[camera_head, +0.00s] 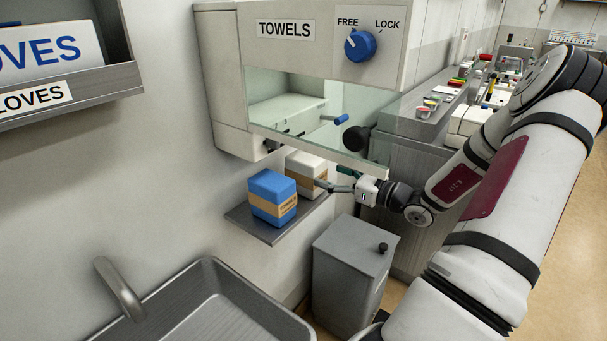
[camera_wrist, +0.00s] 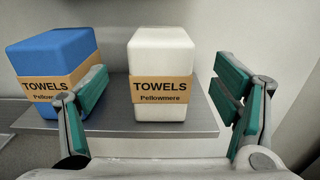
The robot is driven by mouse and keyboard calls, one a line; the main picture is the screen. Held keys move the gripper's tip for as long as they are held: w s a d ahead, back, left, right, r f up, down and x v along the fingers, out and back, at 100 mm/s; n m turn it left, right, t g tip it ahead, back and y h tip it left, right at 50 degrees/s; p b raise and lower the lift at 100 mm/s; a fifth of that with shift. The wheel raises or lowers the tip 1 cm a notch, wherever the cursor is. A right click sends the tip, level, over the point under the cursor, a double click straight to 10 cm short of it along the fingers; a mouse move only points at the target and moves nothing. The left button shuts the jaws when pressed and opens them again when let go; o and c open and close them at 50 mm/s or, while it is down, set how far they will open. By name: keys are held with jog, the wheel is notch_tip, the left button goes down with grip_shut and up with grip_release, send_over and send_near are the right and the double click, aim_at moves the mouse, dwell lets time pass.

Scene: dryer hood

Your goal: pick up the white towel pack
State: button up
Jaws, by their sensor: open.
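The white towel pack (camera_head: 306,166) stands upright on a grey wall shelf below the towel dispenser, with a tan band around it. In the wrist view the white pack (camera_wrist: 160,60) is straight ahead, and its band reads "TOWELS Pellowmere". My gripper (camera_head: 337,180) is at the shelf's right side, close to the white pack. In the wrist view my gripper (camera_wrist: 163,100) is open, with one green-padded finger on each side of the white pack. The left finger overlaps the blue pack in the picture. I cannot tell whether any finger touches a pack.
A blue towel pack (camera_head: 271,196) stands just left of the white one on the shelf (camera_head: 252,226). The dispenser (camera_head: 300,50) with a glass front hangs above. A grey bin (camera_head: 345,270) stands below right, and a sink (camera_head: 215,310) lies below left.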

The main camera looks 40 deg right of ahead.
aim_at(306, 164)
jog(key=w, duration=0.5)
jog(key=w+a, duration=0.1)
jog(key=w, duration=0.2)
jog(key=shift+w, duration=0.3)
jog(key=c, duration=1.4)
jog(key=shift+r, duration=0.1)
